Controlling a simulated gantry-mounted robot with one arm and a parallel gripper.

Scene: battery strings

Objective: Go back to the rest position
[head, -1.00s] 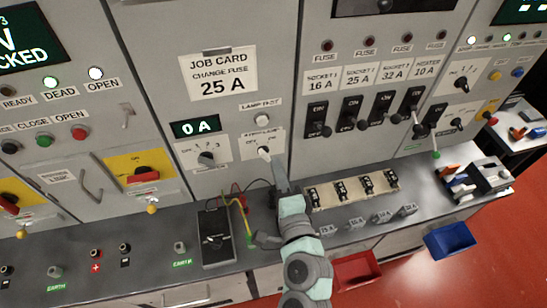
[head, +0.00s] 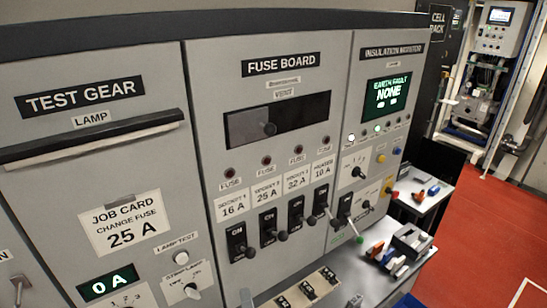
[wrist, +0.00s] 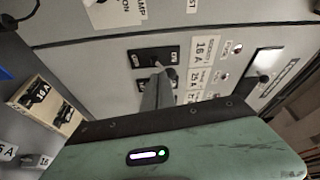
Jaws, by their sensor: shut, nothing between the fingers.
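My gripper (wrist: 157,88) shows in the wrist view with its grey fingers shut and nothing between them. The fingers point at the grey fuse board, in front of a black switch plate (wrist: 148,55) with the 16 A label (wrist: 205,48) beside it. I cannot tell how far the tips are from the switch. In the head view, only a small grey piece, perhaps of my gripper, shows at the bottom edge; the rest of my arm is out of that picture.
The fuse board (head: 206,130) carries several black lever switches that stick out. A fuse block (head: 308,292) sits on the bench below; it also shows in the wrist view (wrist: 42,103). A side table (head: 432,202) holds small parts. Open red floor (head: 480,215) lies to the right.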

